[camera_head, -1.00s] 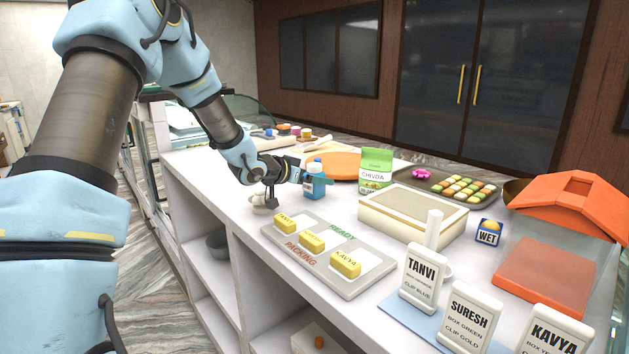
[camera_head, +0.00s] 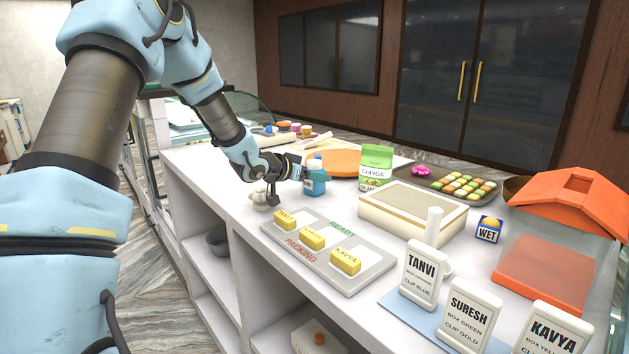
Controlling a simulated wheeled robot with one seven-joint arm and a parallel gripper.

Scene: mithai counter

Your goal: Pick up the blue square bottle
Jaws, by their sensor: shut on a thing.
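The fingers partly cover the bottle. I cannot tell whether its base touches the counter.
A grey tray (camera_head: 366,281) with several yellow boxes lies in front. Name signs (camera_head: 424,277) stand at the front right.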

